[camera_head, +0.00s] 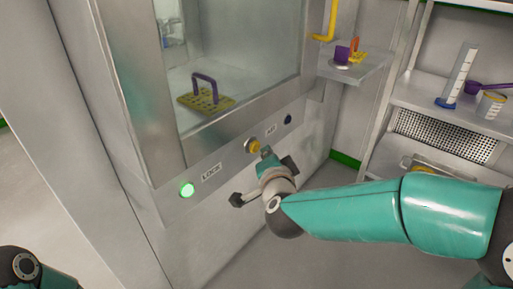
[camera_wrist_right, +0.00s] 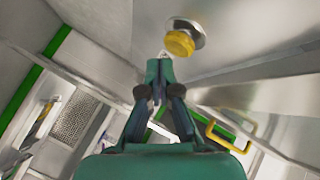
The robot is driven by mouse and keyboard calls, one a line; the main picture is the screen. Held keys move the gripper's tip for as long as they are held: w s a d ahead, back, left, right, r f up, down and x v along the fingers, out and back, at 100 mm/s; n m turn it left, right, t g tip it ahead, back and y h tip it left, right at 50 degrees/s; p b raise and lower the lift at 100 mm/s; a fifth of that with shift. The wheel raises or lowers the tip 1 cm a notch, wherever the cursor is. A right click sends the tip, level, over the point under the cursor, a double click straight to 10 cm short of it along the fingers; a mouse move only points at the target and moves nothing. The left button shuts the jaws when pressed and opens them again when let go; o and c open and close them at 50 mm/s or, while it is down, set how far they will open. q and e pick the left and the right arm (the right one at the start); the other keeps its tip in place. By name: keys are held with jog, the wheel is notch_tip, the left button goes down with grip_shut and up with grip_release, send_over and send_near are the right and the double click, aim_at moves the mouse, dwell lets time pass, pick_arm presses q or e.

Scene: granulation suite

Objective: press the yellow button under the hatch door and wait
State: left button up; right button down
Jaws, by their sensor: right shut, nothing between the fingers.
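The yellow button (camera_head: 254,146) sits on the metal panel below the hatch door (camera_head: 235,55), between a green-lit lamp and a dark button. In the right wrist view the yellow button (camera_wrist_right: 180,43) stands out from a round metal collar, just beyond the fingertips. My right gripper (camera_head: 266,153) is shut and empty, its tip very close to the button. In the right wrist view the tips (camera_wrist_right: 160,62) lie just below and left of the button; I cannot tell whether they touch it. My left gripper is not in view.
A green lamp (camera_head: 187,189) glows beside a "LOCK" label. A plate with a purple handle (camera_head: 205,88) is behind the hatch window. A small shelf (camera_head: 357,68) and a rack (camera_head: 440,105) with a measuring cylinder (camera_head: 459,74) stand to the right.

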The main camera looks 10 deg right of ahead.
dwell(0.4)
jog(key=shift+w+a, duration=0.3)
jog(key=shift+w+a, duration=0.3)
jog(key=shift+w, duration=0.1)
dwell(0.8)
jog(key=shift+s+d, duration=0.6)
jog(key=shift+s, duration=0.15)
dwell(0.3)
jog(key=shift+s+d+b, duration=0.35)
jog(key=shift+s+d, duration=0.4)
jog(key=shift+s, duration=0.25)
jog(key=shift+s+d+b, duration=0.35)
jog(key=shift+s+d, duration=0.4)
jog(key=shift+s, duration=0.25)
